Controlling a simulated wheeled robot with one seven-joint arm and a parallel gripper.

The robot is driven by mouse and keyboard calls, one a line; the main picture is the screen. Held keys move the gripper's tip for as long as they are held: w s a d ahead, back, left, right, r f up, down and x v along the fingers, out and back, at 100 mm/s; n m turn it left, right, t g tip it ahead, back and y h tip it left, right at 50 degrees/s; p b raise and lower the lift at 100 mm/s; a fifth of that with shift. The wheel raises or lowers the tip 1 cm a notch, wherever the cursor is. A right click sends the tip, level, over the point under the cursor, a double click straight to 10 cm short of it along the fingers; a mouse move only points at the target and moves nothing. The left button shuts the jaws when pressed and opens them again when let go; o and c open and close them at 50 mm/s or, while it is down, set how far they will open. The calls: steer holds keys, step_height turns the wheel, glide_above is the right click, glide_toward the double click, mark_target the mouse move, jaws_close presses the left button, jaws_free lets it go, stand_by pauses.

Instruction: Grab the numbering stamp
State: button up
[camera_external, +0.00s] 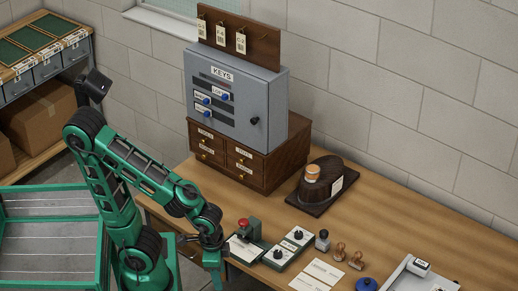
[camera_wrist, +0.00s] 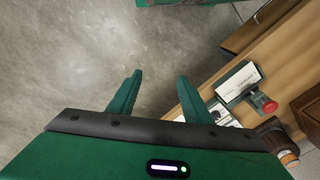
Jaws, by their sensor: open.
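No readable label names the numbering stamp. I cannot tell which is the numbering stamp. My gripper (camera_external: 212,260) hangs at the table's front edge, left of the red-knobbed device. In the wrist view its fingers (camera_wrist: 160,80) are apart, with only floor between them.
Switch boxes (camera_external: 287,248) sit mid-table. A dark wooden stand (camera_external: 322,187) and a key cabinet on drawers (camera_external: 262,160) stand behind.

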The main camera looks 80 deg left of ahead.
mark_target(322, 242)
steer(key=w+a+f+n+t+y, duration=0.1)
steer(key=w+a+f+n+y, duration=0.1)
steer(key=w, duration=0.5)
steer(key=w+a+f+n+t+y, duration=0.2)
steer(key=w+a+f+n+y, duration=0.1)
steer(key=w+a, duration=0.4)
steer(key=w+a+f+n+t+y, duration=0.2)
steer(key=w+a+f+n, duration=0.3)
steer(key=w, duration=0.3)
steer(key=shift+w+n, duration=0.25)
steer(key=shift+n, duration=0.15)
steer(key=w+t, duration=0.1)
steer(key=w+t+y, duration=0.1)
steer(key=w, duration=0.1)
steer(key=w+a+t+y, duration=0.1)
steer(key=w, duration=0.1)
steer(key=shift+w+t, duration=0.3)
steer(key=shift+w, duration=0.25)
steer(key=x, duration=1)
steer(key=shift+w+a+r, duration=0.1)
steer(key=shift+w+a, duration=0.1)
steer(key=shift+a, duration=0.1)
steer(key=shift+c, duration=0.6)
steer(key=c, duration=0.8)
